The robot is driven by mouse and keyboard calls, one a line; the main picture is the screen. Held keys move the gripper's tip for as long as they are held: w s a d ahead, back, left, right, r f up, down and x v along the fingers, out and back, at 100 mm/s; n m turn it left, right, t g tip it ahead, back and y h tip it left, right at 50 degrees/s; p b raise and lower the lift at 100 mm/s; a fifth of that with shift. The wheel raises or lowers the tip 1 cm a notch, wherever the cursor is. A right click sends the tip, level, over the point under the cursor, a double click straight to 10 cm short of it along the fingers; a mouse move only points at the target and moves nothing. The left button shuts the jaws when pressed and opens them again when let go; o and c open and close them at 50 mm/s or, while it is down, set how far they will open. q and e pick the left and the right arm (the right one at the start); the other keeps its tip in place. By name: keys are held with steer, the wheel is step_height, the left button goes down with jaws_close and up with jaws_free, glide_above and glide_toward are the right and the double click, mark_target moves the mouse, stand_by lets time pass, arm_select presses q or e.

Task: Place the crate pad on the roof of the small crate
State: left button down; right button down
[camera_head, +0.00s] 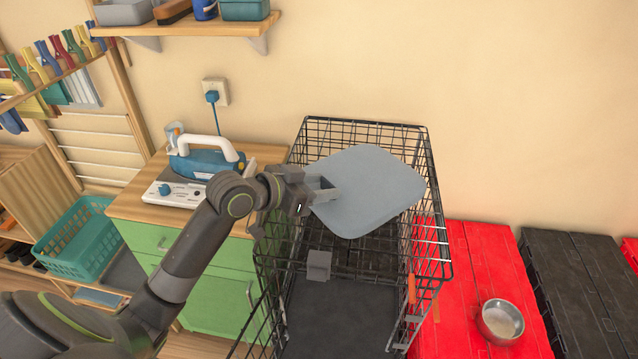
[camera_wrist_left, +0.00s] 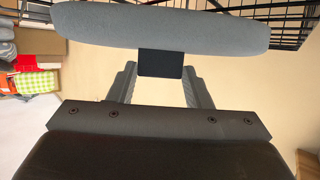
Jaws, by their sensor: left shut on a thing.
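The crate pad (camera_head: 372,190) is a flat grey-blue slab with rounded corners. My left gripper (camera_head: 318,190) is shut on its left edge and holds it over the back part of the black wire crate (camera_head: 432,215). In the left wrist view, the pad (camera_wrist_left: 100,25) is seen edge-on, roughly level, with a dark tab (camera_wrist_left: 167,63) between the fingers of my left gripper (camera_wrist_left: 167,80). Crate wires show behind the pad there. I cannot tell whether the pad touches the wires. My right gripper is out of view.
A small grey block (camera_head: 319,265) shows at the crate, in front of the pad. A cabinet (camera_head: 135,208) with a blue-and-white appliance (camera_head: 205,160) stands left. Red storage boxes (camera_head: 480,250) with a metal bowl (camera_head: 502,321) stand right. A wall shelf (camera_head: 190,27) hangs above.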

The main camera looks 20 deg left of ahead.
arm_select(q)
steer(key=shift+r, duration=0.1)
steer(key=c, duration=0.7)
jaws_free()
steer(key=shift+s+a+r, duration=0.15)
steer(key=shift+s+a, duration=0.2)
steer(key=shift+s, duration=0.1)
steer(key=b+v, duration=0.1)
steer(key=v, duration=0.4)
steer(key=shift+s, duration=0.15)
steer(key=shift+p+v, duration=0.35)
steer(key=shift+v, duration=2.45)
steer(key=shift+r, duration=0.1)
